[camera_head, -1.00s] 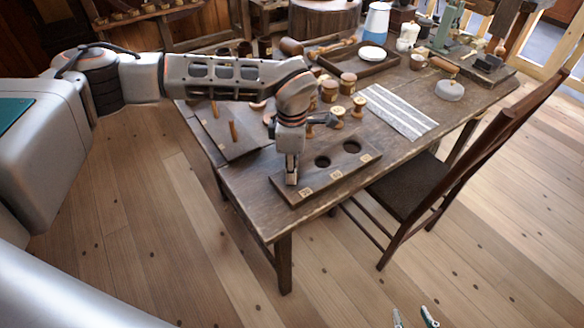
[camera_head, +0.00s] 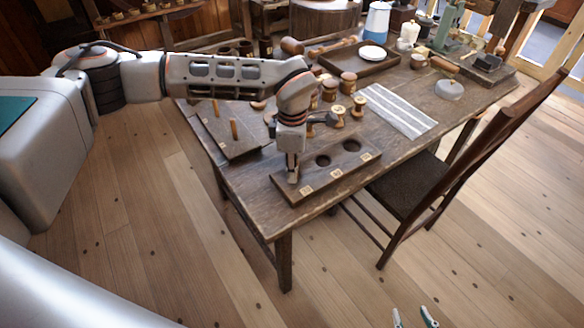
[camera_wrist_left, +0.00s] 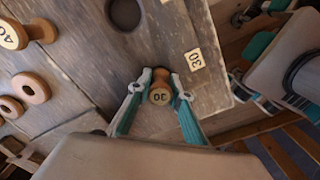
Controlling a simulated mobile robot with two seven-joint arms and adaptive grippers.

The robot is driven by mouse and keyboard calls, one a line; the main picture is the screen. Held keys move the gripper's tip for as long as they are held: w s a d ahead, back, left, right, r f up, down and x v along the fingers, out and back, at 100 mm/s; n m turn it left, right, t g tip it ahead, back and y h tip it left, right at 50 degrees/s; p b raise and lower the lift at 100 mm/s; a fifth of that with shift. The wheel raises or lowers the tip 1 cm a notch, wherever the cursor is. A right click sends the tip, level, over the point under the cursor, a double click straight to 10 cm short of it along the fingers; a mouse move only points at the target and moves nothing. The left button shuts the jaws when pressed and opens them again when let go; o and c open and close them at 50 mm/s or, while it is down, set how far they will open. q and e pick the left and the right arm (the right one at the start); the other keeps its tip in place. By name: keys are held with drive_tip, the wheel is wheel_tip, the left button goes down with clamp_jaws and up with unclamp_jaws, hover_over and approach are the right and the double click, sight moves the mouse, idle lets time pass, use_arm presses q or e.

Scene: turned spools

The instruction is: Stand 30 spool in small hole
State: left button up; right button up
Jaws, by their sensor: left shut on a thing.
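The wooden 30 spool (camera_wrist_left: 160,96) is between the fingers of my left gripper (camera_wrist_left: 158,88), its "30" end facing the wrist camera. My left gripper (camera_head: 292,178) is shut on it over the near left end of the dark hole board (camera_head: 318,184). The "30" label (camera_wrist_left: 195,59) is beside it. The small hole is hidden under the spool and fingers; I cannot tell whether the spool's foot is in it. Two larger holes (camera_head: 323,160) (camera_head: 351,146) are empty. My right gripper (camera_head: 412,312) shows at the bottom edge, fingertips apart and empty.
A spool marked 40 (camera_wrist_left: 10,35) stands behind the board, with other spools (camera_head: 357,107) near it. A peg board (camera_head: 222,138) lies at left. A striped cloth (camera_head: 400,110) is to the right. A chair (camera_head: 440,180) stands at the table's right side.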

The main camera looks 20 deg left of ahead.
use_arm(q)
drive_tip(key=shift+s+f, duration=0.25)
drive_tip(key=shift+f, duration=0.4)
use_arm(e)
drive_tip(key=shift+w, duration=0.2)
use_arm(q)
drive_tip(key=o, duration=0.8)
drive_tip(key=shift+o, duration=0.3)
drive_tip(key=shift+w+f, duration=0.1)
drive_tip(key=shift+f, duration=0.05)
use_arm(e)
drive_tip(key=shift+f, duration=0.1)
use_arm(q)
drive_tip(key=o, duration=1)
drive_tip(key=shift+r, duration=0.25)
use_arm(e)
drive_tip(key=shift+s+f, duration=0.2)
drive_tip(key=shift+s, duration=0.15)
use_arm(q)
drive_tip(key=shift+w+r, duration=0.1)
drive_tip(key=shift+w, duration=0.05)
use_arm(e)
drive_tip(key=shift+w+r, duration=0.2)
drive_tip(key=shift+w, duration=0.1)
